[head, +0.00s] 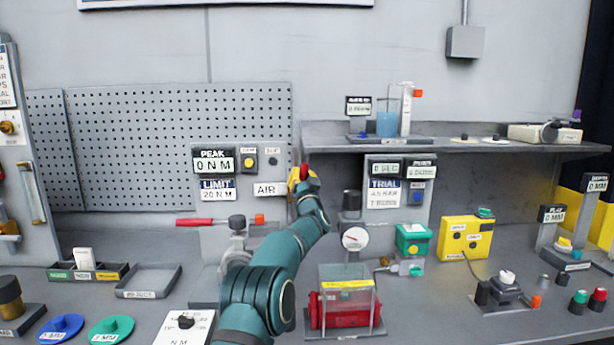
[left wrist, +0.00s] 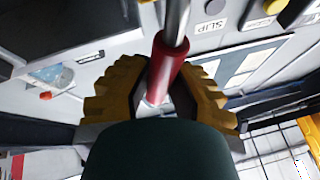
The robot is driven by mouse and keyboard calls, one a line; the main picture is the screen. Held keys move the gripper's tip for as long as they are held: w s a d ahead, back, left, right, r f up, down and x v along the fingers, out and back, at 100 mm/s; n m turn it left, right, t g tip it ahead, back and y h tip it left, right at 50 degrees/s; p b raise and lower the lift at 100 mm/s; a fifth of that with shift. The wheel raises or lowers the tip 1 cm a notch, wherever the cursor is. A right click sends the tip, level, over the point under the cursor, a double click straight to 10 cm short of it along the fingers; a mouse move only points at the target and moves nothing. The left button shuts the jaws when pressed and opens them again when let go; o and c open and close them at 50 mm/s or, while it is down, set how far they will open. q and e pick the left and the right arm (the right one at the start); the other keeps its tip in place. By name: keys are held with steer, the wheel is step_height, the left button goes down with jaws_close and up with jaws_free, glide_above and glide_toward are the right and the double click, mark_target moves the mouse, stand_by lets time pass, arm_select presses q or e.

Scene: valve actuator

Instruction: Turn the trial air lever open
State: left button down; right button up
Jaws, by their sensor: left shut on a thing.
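The trial air lever shows in the left wrist view as a metal rod with a red grip (left wrist: 165,68). In the head view my gripper mostly hides it, beside the AIR label (head: 269,189). My left gripper (head: 301,174) is at the right edge of the grey PEAK/LIMIT panel (head: 237,160). In the left wrist view the yellow ridged fingers of my left gripper (left wrist: 158,92) are on both sides of the red grip, shut on it. My right gripper is not in view.
A shelf (head: 460,145) runs at the right, with the TRIAL panel (head: 400,200) below it. A red-handled tool (head: 195,221) and a gauge (head: 354,238) stand near my arm. A clear box over a red cylinder (head: 345,305) is in front.

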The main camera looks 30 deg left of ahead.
arm_select(q)
steer(key=shift+s+a+r+n+g+y+p, duration=0.25)
steer(key=shift+a+n+g+y, duration=0.2)
steer(key=shift+n, duration=0.55)
steer(key=shift+s+a+r+n+g+y+p, duration=0.1)
steer(key=shift+s+a+n+g+y+p, duration=0.25)
steer(key=shift+n, duration=0.65)
steer(key=shift+w, duration=0.1)
steer(key=c, duration=0.8)
jaws_free()
steer(key=shift+f, duration=0.1)
steer(key=shift+c, duration=0.2)
steer(key=v, duration=1.2)
